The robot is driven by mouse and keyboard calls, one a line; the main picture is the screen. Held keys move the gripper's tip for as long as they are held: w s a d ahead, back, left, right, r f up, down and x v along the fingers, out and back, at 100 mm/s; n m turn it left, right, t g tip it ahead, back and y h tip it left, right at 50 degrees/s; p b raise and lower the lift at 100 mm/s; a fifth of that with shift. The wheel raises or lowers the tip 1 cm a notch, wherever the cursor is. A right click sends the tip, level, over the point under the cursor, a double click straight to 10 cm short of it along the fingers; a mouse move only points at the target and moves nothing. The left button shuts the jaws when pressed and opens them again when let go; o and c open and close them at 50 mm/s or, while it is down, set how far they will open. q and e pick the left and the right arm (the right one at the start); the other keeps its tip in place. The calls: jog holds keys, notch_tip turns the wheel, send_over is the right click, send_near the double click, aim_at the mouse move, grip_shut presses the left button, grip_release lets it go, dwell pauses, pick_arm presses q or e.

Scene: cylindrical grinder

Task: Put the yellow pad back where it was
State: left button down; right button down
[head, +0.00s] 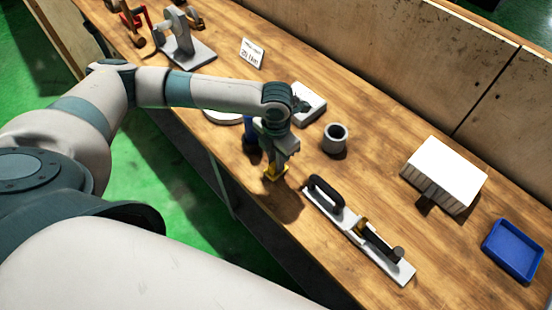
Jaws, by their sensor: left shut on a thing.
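My left gripper (277,165) points down over the front part of the wooden bench, near the middle of the head view. It is shut on the small yellow pad (273,174), which shows at its fingertips. The gripper hides part of the pad. Whether the pad touches the bench top cannot be told. My right gripper is not in view.
A long grey tool with a black handle (357,230) lies just right of the gripper. Behind are a grey cup (335,139), a white box (444,175) and a blue tray (513,250). A dark blue object (250,138) stands close left of the gripper.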

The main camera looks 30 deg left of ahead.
pick_arm(q)
jog(key=c, duration=1.7)
grip_release()
jog(key=shift+o, duration=0.2)
notch_tip(320, 180, up, 12)
jog(key=b, duration=0.4)
